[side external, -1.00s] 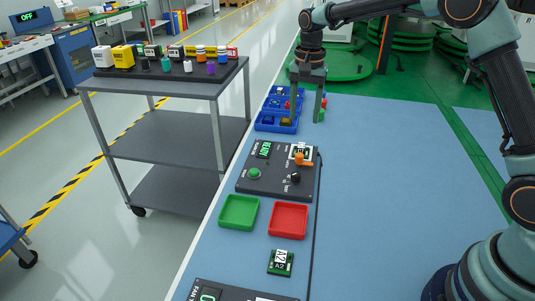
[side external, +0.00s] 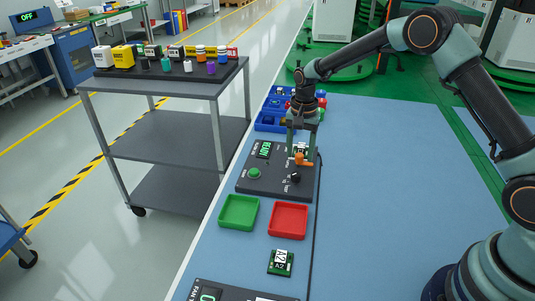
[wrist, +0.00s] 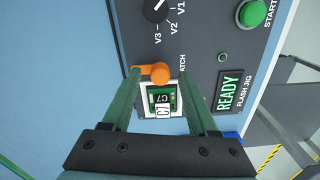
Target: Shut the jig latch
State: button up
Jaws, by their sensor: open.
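The dark flash jig (side external: 257,184) lies on the blue bench; its display (wrist: 230,91) reads READY. The orange latch (wrist: 158,73) sits at the edge of the jig's white-framed pocket. In the wrist view it points left, along the pocket's edge rather than across it. A green board labelled C7 (wrist: 163,100) lies in the pocket. My gripper (side external: 302,160) is open and low over the jig, and its fingers (wrist: 159,76) stand on either side of the latch. The left fingertip is close to the latch's left end; I cannot tell whether they touch.
The jig also has a black knob (wrist: 156,8) and a green START button (wrist: 252,13). A blue bin (side external: 268,123) lies behind. A green tray (side external: 238,212), a red tray (side external: 288,219) and a board labelled A2 (side external: 281,262) lie in front. The bench right of the jig is clear.

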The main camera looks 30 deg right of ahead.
jog(key=shift+f, duration=0.15)
grip_shut()
jog(key=shift+n, duration=0.4)
jog(key=n, duration=0.3)
jog(key=shift+n, duration=0.4)
jog(key=n, duration=0.4)
jog(key=shift+n, duration=0.3)
jog(key=n, duration=0.8)
jog(key=shift+n, duration=0.3)
